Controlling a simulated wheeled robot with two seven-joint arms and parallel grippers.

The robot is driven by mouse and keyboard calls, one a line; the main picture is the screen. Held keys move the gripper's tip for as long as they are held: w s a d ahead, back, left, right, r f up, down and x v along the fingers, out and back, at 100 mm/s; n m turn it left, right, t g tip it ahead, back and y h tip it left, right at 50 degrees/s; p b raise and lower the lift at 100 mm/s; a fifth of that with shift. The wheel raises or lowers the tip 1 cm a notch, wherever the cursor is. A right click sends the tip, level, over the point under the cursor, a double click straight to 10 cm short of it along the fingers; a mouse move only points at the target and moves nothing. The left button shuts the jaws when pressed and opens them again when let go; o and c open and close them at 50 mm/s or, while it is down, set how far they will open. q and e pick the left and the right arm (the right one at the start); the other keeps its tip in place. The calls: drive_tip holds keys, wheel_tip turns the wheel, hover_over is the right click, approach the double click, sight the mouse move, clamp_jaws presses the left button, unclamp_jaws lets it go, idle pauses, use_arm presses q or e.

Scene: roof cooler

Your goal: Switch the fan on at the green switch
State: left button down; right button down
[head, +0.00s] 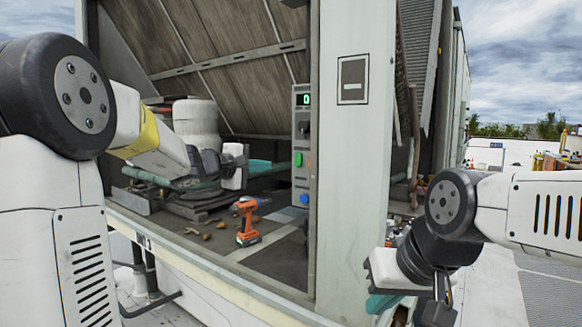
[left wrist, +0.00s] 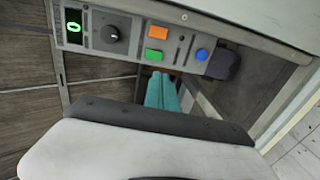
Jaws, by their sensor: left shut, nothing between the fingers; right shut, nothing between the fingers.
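The control panel (head: 301,120) is a grey upright strip on the cabinet's inner side, with a lit green display reading 0 (head: 305,99). The green switch (head: 298,160) is a small square block on it; it also shows in the left wrist view (left wrist: 154,54), beside an orange block (left wrist: 157,32). My left gripper (head: 268,166) is shut and empty, its teal fingers (left wrist: 163,92) pointing at the panel, tips close to the green switch. I cannot tell whether they touch. My right gripper (head: 378,303) is shut and empty, low at the right, outside the cabinet. I cannot make out the fan.
A dark knob (left wrist: 110,34) and a blue button (left wrist: 202,54) are also on the panel. An orange drill (head: 247,220) stands on the cabinet floor below my left gripper. A pale post (head: 352,190) stands between the panel and my right arm.

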sight(297, 165)
use_arm(q)
drive_tip(key=shift+d, duration=0.1)
drive_tip(key=x, duration=1.4)
